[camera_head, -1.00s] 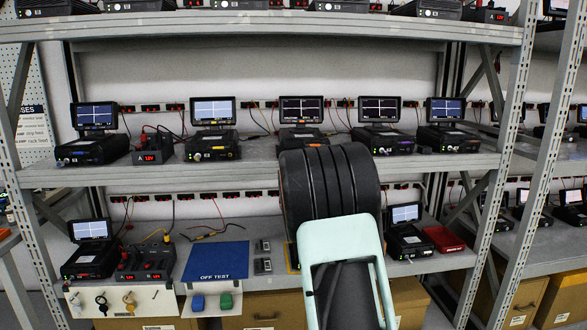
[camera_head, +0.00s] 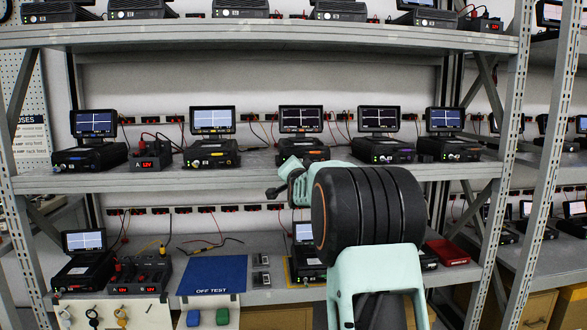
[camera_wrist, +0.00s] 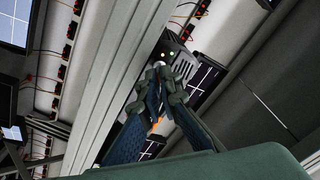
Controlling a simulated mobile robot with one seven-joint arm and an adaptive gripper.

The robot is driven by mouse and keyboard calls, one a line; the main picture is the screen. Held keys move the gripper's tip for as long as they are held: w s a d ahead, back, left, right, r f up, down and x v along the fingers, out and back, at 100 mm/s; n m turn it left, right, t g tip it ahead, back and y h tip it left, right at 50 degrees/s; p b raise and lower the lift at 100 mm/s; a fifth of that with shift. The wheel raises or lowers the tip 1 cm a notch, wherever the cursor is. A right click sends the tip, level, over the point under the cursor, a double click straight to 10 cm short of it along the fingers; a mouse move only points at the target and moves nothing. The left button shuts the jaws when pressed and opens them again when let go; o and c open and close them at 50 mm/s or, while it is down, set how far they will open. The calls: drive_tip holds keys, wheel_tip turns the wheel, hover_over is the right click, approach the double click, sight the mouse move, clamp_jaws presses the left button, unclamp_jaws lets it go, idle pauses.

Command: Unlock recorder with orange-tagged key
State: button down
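My gripper (camera_head: 274,191) is in front of the middle shelf's lower edge, below the centre recorder (camera_head: 303,150), pointing left. In the wrist view my gripper (camera_wrist: 159,66) has its fingertips together, with a small pale metallic piece at the tips. A bit of orange (camera_wrist: 156,122) shows between the fingers, apparently the orange-tagged key; most of it is hidden. Beyond the tips is a black recorder (camera_wrist: 182,62) with green and amber lights. Tagged keys, one dark (camera_head: 93,318) and one yellow (camera_head: 121,316), hang on the white panel (camera_head: 146,314) at lower left.
Recorders with small screens line the middle shelf (camera_head: 262,173). The lower shelf holds a blue OFF TEST mat (camera_head: 215,272), a red box (camera_head: 447,252) and another recorder at left (camera_head: 82,270). The metal shelf edges are close to my arm.

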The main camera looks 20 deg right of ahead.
idle(0.4)
drive_tip(key=c, duration=2.5)
unclamp_jaws()
drive_tip(key=shift+o, duration=0.2)
drive_tip(key=shift+s, duration=0.1)
drive_tip(key=v, duration=1.2)
drive_tip(key=shift+r, duration=0.1)
